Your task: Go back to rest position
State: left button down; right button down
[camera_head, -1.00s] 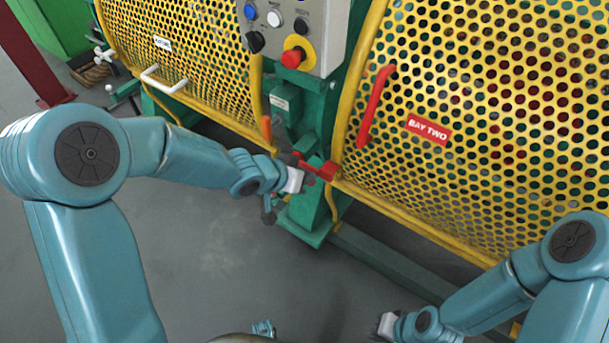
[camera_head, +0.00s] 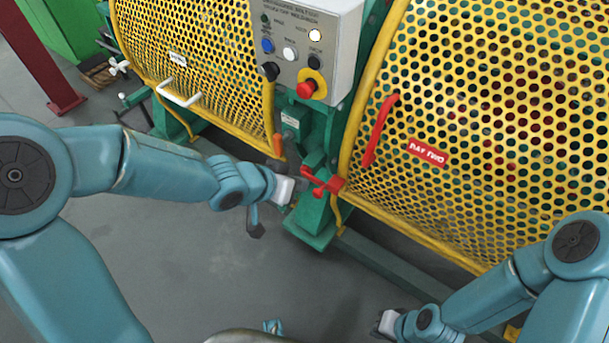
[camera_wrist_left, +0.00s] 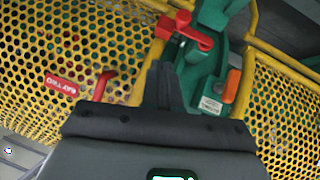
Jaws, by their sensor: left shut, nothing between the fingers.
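My left gripper (camera_head: 299,190) reaches in from the left, in front of the green post between the two yellow guards. Its dark fingers, also in the left wrist view (camera_wrist_left: 163,88), are together with nothing between them. A red latch (camera_head: 326,182) on the post is just right of the fingertips in the head view; in the left wrist view the latch (camera_wrist_left: 186,30) is beyond them, and a small gap seems to separate them. My right gripper (camera_head: 386,324) is low over the floor at the bottom; its finger opening is too small to make out.
The bay two guard (camera_head: 480,110) with its red handle (camera_head: 380,130) fills the right side. The other guard (camera_head: 195,60) has a white handle (camera_head: 179,93). A control panel (camera_head: 345,50) with a red stop button (camera_head: 306,89) overhangs the post. Grey floor (camera_head: 190,260) is clear in front.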

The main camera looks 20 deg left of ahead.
pick_arm(q)
jog(key=shift+s+r, duration=0.25)
jog(key=shift+r, duration=0.05)
jog(key=s+d+f+n+g+y+p, duration=0.1)
jog(key=s+f+n+g+p, duration=0.4)
jog(key=s+f, duration=1)
jog(key=s+d+g+p, duration=0.1)
jog(key=s+g+p, duration=0.1)
jog(key=s+p, duration=0.1)
jog(key=shift+s+f+p, duration=0.2)
jog(key=shift+f+p, duration=0.15)
jog(key=shift+p, duration=0.25)
